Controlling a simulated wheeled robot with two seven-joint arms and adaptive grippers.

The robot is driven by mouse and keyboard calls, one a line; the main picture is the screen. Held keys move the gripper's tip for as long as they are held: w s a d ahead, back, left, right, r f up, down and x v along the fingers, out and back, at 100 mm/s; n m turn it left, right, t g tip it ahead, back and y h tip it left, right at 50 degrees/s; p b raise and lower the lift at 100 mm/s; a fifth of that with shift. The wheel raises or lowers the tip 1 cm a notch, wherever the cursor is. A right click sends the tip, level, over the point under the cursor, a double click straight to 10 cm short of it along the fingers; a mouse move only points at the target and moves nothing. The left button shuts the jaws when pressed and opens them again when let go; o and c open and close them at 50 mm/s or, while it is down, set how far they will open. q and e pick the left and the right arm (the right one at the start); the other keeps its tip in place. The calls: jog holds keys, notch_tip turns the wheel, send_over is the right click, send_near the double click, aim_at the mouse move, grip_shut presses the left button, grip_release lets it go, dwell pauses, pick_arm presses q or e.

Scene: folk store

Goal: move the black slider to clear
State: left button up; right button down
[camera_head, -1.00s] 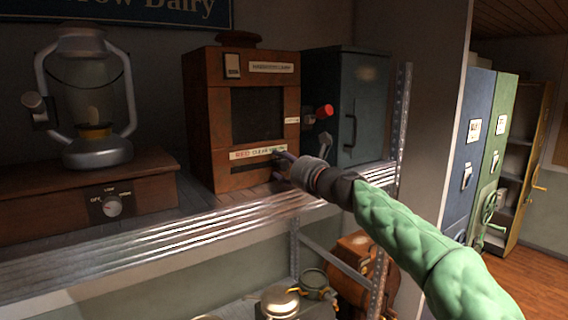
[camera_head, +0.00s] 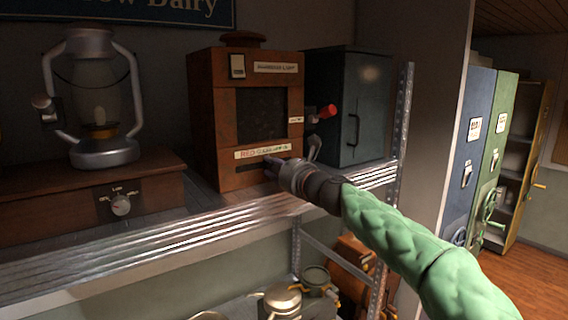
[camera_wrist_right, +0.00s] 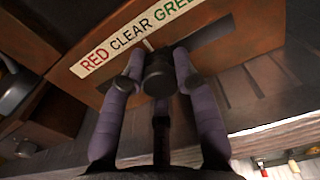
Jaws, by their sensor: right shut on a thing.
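The black slider (camera_wrist_right: 158,72) is a dark round knob at the slot under a white label (camera_wrist_right: 130,37) reading RED CLEAR GREEN, in the right wrist view. A pale pointer behind the knob meets the label's lower edge near the right end of CLEAR. My right gripper (camera_wrist_right: 157,80) is shut on the slider, its purple fingers on either side. In the head view, my right gripper (camera_head: 272,168) is at the front of the brown wooden lamp box (camera_head: 225,115), just below its label (camera_head: 262,152). It hides the slider there. My left gripper is not in view.
A lantern (camera_head: 98,110) stands on a wooden base with a dial (camera_head: 121,205) to the left. A red knob (camera_head: 327,111) and a dark green cabinet (camera_head: 350,105) are close on the right. The metal shelf edge (camera_head: 200,232) runs beneath my gripper.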

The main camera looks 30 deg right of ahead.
jog(key=shift+s+a+r, duration=0.2)
jog(key=shift+a+r, duration=0.3)
jog(key=shift+a, duration=0.3)
jog(key=shift+w+d+f, duration=0.1)
jog(key=shift+d+f, duration=0.05)
jog(key=shift+d, duration=0.6)
jog(key=c, duration=1.2)
grip_release()
jog(key=shift+a, duration=0.1)
jog(key=shift+c, duration=0.2)
jog(key=o, duration=0.3)
jog(key=shift+a, duration=0.4)
jog(key=shift+d+f, duration=0.15)
jog(key=shift+d, duration=0.1)
jog(key=s, duration=1.2)
jog(key=shift+d, duration=0.3)
